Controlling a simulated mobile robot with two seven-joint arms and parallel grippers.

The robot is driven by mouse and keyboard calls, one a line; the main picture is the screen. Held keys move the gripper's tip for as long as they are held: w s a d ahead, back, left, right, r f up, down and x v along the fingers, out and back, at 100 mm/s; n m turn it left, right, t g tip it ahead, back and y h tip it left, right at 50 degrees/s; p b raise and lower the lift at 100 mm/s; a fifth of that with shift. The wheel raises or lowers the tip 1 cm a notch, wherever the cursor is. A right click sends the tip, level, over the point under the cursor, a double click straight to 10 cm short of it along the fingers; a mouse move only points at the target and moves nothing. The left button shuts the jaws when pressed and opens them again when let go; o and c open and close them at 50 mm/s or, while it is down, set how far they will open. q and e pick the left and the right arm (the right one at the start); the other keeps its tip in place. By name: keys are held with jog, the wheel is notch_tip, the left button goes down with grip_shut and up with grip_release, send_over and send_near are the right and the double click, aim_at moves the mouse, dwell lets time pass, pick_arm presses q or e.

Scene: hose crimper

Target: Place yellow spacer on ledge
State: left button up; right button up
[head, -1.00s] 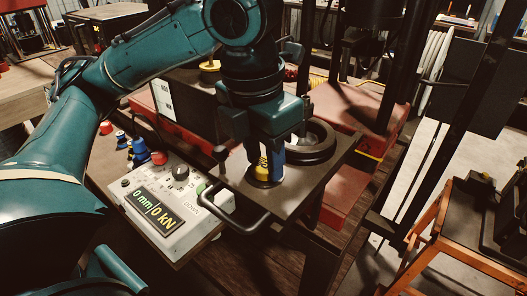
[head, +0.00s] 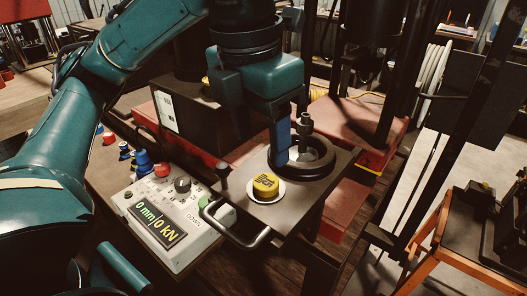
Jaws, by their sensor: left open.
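The yellow spacer (head: 265,184), a short round piece with dark markings on top, sits on a white disc (head: 278,198) near the front left of the dark flat ledge (head: 296,212). My left gripper (head: 290,146) is open, with a blue finger pad showing. It is behind and to the right of the spacer, apart from it, in front of the black ring (head: 322,168). A grey metal fitting (head: 304,128) shows beside the fingers; I cannot tell whether it is between them. My right gripper is out of view.
A control box (head: 162,222) reading "0 mm/0 kN" stands left of the ledge, with several small coloured pieces behind it. A curved handle (head: 236,238) sticks out at the ledge's front. Red machine parts (head: 358,128) and dark columns stand behind.

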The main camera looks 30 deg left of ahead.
pick_arm(q)
jog(key=r, duration=0.1)
jog(key=r+p, duration=0.1)
jog(key=r, duration=0.3)
jog(key=shift+s+a, duration=0.1)
jog(key=shift+s, duration=0.2)
